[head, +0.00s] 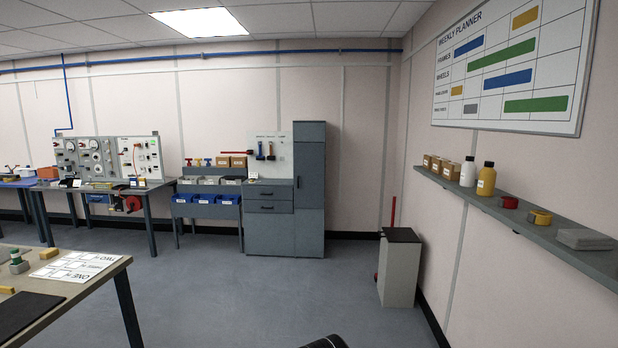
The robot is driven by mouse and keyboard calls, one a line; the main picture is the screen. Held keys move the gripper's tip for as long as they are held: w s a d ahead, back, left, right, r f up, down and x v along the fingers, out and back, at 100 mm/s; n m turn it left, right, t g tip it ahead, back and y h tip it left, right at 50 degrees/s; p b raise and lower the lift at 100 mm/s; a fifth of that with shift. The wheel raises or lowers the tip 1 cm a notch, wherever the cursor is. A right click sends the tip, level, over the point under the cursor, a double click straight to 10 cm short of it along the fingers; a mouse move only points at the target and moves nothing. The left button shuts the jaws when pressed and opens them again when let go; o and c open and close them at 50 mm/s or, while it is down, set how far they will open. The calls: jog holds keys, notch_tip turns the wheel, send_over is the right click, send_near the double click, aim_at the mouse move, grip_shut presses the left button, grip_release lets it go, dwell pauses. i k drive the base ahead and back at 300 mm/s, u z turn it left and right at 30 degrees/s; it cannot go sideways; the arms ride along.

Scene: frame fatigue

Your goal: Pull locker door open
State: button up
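The tall grey-blue locker (310,180) stands against the back wall, right of the picture's middle. Its narrow upper door looks shut, and a small dark handle (297,158) shows near the door's left edge. The locker is several steps away across the floor. A dark rounded piece at the bottom edge seems to be part of my own arm. My gripper's fingers are not in view.
A drawer cabinet (269,232) adjoins the locker's left side. A pale bin with a dark lid (399,270) stands to the right. A workbench (105,272) is at the near left, and a wall shelf (520,222) runs along the right. The floor (270,300) between is clear.

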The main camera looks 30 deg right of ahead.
aim_at(309, 157)
jog(key=z, duration=0.2)
jog(key=i, duration=0.55)
jog(key=z, duration=0.8)
jog(key=i, duration=2.2)
jog(key=z, duration=0.25)
jog(key=i, duration=2.3)
jog(key=u, duration=1.35)
jog(key=i, duration=1.55)
jog(key=u, duration=0.85)
